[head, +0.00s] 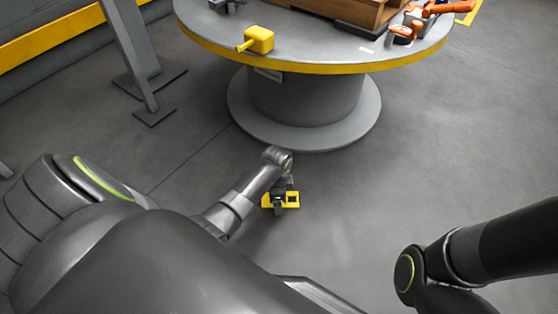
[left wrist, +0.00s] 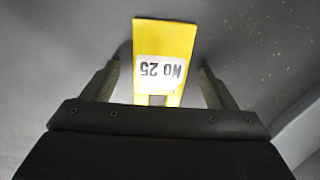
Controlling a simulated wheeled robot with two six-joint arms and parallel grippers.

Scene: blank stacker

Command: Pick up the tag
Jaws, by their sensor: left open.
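The tag is a flat yellow plate with a white label reading "No 25", upside down in the left wrist view (left wrist: 165,35). It appears to lie on the grey floor below my left gripper, and in the head view its yellow ends (head: 292,199) show around the gripper. My left gripper (head: 279,203) is open and points down over the tag. In the left wrist view my gripper's two fingers (left wrist: 158,78) stand on either side of the tag, with gaps on both sides. The tag's near end is hidden by the gripper body. My right gripper is out of view.
A round grey table (head: 330,57) with a yellow rim stands on a wide pedestal just beyond the gripper. A grey metal post (head: 133,50) stands left. Floor to the right is clear.

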